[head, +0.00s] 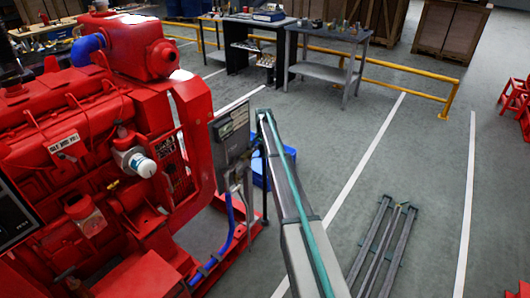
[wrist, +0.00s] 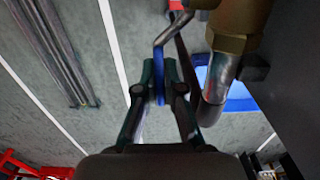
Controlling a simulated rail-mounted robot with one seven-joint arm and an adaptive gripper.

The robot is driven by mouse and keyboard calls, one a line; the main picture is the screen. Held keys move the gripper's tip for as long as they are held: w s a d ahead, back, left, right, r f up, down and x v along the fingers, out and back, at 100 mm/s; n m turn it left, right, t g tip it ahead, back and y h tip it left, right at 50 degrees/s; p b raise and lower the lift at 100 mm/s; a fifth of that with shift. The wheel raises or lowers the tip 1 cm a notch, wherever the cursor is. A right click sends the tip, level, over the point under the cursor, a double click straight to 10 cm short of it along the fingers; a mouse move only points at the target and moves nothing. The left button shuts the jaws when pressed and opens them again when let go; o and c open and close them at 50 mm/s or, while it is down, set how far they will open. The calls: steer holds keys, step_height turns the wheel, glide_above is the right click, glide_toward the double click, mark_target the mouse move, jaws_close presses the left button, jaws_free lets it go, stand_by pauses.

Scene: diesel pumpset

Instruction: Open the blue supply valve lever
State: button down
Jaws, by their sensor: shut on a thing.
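In the wrist view, my gripper (wrist: 159,92) is shut on the blue supply valve lever (wrist: 158,70). The lever's blue grip stands between the two dark green fingers. Its bare metal arm bends up and to the right toward the brass valve body (wrist: 232,24). A metal pipe (wrist: 219,78) runs down from the brass fitting, close to the right finger. In the head view, the lever and my fingers cannot be made out near the grey panel.
The red diesel engine (head: 70,140) fills the left of the head view. A grey panel box (head: 231,130) stands beside my arm. A blue bin (head: 258,172) sits behind it. Dark metal rails (head: 385,245) lie on the floor at right, with clear floor around them.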

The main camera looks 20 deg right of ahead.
stand_by(0.3)
steer(key=c, duration=1.3)
jaws_free()
steer(key=shift+f, duration=0.1)
step_height(320, 180, up, 12)
steer(key=shift+d+r, duration=0.1)
